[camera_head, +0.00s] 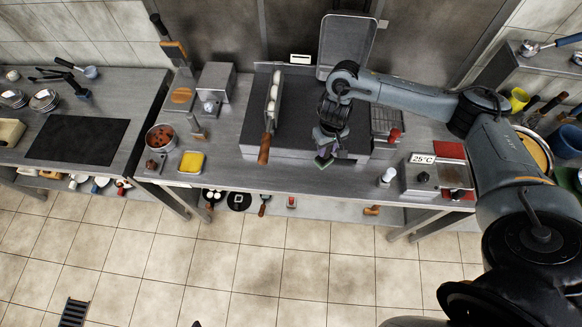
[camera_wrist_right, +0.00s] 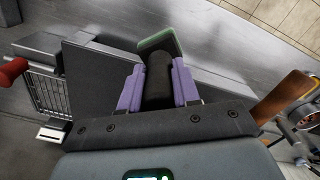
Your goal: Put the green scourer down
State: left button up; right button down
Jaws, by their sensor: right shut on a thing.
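My right gripper (camera_head: 326,150) is shut on the green scourer (camera_head: 325,163) above the front edge of the steel counter (camera_head: 235,172), in front of the dark flat griddle. In the right wrist view, the purple-padded fingers (camera_wrist_right: 158,88) close on the scourer's black handle, and its green pad (camera_wrist_right: 160,44) sticks out past the fingertips. I cannot tell whether the pad touches the counter. My left gripper is not in view.
A long tray with a wooden handle (camera_head: 264,150) lies left of the gripper. A wire basket with a red handle (camera_head: 394,135) sits to the right. A yellow-filled tray (camera_head: 192,162) stands at the left front. The counter's front strip is narrow but mostly clear.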

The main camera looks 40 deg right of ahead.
jog(key=w+a+f+b, duration=0.1)
jog(key=w+a+f, duration=0.6)
jog(key=f, duration=0.3)
jog(key=shift+w+a+f+b, duration=0.3)
jog(key=shift+w, duration=0.25)
jog(key=shift+f, duration=0.15)
jog(key=c, duration=0.8)
grip_release()
notch_tip(320, 180, up, 12)
jog(key=p, duration=0.3)
jog(key=shift+r+p, duration=0.2)
jog(key=shift+p, duration=0.1)
